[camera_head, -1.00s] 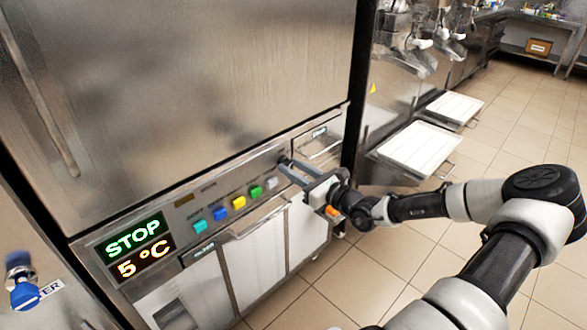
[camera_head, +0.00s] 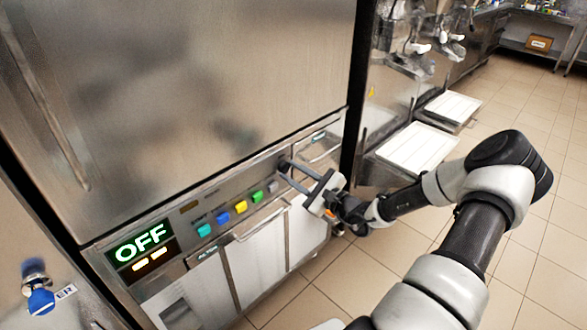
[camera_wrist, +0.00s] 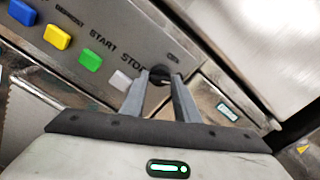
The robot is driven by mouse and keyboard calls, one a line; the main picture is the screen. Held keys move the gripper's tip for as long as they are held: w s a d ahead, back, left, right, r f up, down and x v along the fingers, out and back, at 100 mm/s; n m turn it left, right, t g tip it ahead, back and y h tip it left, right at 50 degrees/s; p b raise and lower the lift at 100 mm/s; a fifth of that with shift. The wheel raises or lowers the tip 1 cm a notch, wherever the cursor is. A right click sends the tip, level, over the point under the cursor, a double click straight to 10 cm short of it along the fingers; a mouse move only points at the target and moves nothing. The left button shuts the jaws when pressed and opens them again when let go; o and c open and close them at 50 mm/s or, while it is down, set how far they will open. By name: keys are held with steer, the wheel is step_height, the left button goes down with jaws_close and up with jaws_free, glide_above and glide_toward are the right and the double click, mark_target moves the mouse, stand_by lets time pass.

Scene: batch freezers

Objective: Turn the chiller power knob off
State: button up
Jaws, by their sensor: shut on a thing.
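The chiller power knob (camera_wrist: 159,75) is a dark round knob on the steel control panel, right of the button row. My gripper (camera_wrist: 160,80) is shut on it, one finger at each side, in the wrist view. In the head view my gripper (camera_head: 286,170) reaches the right end of the panel, and its fingers partly cover the knob. The chiller display (camera_head: 141,245) reads OFF in green, with two short yellow dashes below.
A row of coloured buttons (camera_head: 240,206) runs left of the knob. A blue knob (camera_head: 40,300) is at the lower left. White trays (camera_head: 418,148) stick out at the right. The tiled floor at the right is open.

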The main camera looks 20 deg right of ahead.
steer(key=shift+n+b, duration=1.35)
steer(key=shift+n, duration=4.65)
steer(key=o, duration=1)
steer(key=shift+o, duration=0.2)
steer(key=shift+s, duration=0.1)
steer(key=p+v, duration=0.2)
steer(key=v, duration=1.5)
